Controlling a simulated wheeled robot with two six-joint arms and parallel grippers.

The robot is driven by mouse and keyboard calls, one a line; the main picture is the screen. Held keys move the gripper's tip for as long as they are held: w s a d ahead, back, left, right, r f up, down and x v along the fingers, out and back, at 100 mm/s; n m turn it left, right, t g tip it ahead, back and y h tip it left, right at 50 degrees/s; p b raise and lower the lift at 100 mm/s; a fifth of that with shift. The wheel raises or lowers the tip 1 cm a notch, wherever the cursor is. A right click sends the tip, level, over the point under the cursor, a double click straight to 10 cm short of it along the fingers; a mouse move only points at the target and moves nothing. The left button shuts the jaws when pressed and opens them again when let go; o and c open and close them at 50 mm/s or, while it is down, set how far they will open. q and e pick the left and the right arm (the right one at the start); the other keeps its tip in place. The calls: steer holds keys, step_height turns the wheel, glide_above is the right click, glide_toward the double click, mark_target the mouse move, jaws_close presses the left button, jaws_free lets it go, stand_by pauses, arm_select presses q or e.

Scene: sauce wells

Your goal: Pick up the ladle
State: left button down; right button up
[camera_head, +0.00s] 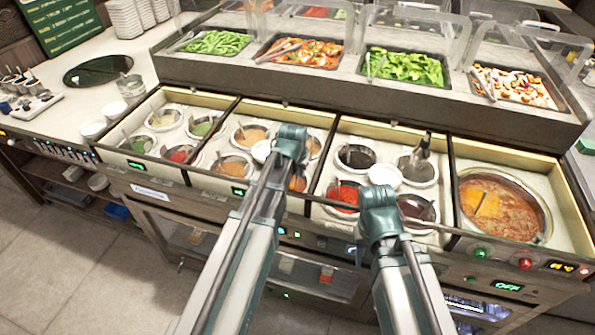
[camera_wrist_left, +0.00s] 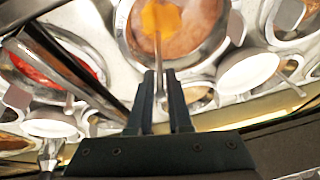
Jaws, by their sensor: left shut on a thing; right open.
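In the left wrist view the ladle (camera_wrist_left: 158,82) shows as a thin grey handle running from between my left gripper's fingers (camera_wrist_left: 160,92) up to a round metal well of brown sauce. An orange patch (camera_wrist_left: 160,20) lies in that sauce at the handle's line; the ladle's bowl is not clear. In the head view my left gripper (camera_head: 290,145) is over the sauce wells in the middle of the counter, its fingers hidden behind the wrist. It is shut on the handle. My right gripper (camera_head: 378,197) is over the wells further right, open, its fingertips hidden.
White round cups (camera_head: 384,174) stand between the wells. A well of red sauce (camera_head: 343,194) lies between my two arms. A large pot of chunky brown-red stew (camera_head: 505,212) is at the right. Vegetable trays (camera_head: 402,66) with tongs line the raised shelf behind.

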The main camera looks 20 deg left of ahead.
arm_select(q)
step_height(320, 180, up, 8)
steer(key=p, duration=0.7)
steer(key=shift+r, duration=0.2)
arm_select(e)
step_height(320, 180, up, 8)
steer(key=shift+r, duration=0.15)
arm_select(q)
steer(key=shift+f, duration=0.3)
arm_select(e)
steer(key=shift+f, duration=0.25)
arm_select(q)
step_height(320, 180, down, 8)
steer(key=b, duration=0.7)
steer(key=shift+r+b, duration=0.25)
steer(key=shift+b, duration=0.05)
arm_select(e)
step_height(320, 180, down, 8)
steer(key=shift+r, duration=0.25)
arm_select(q)
steer(key=shift+d, duration=0.1)
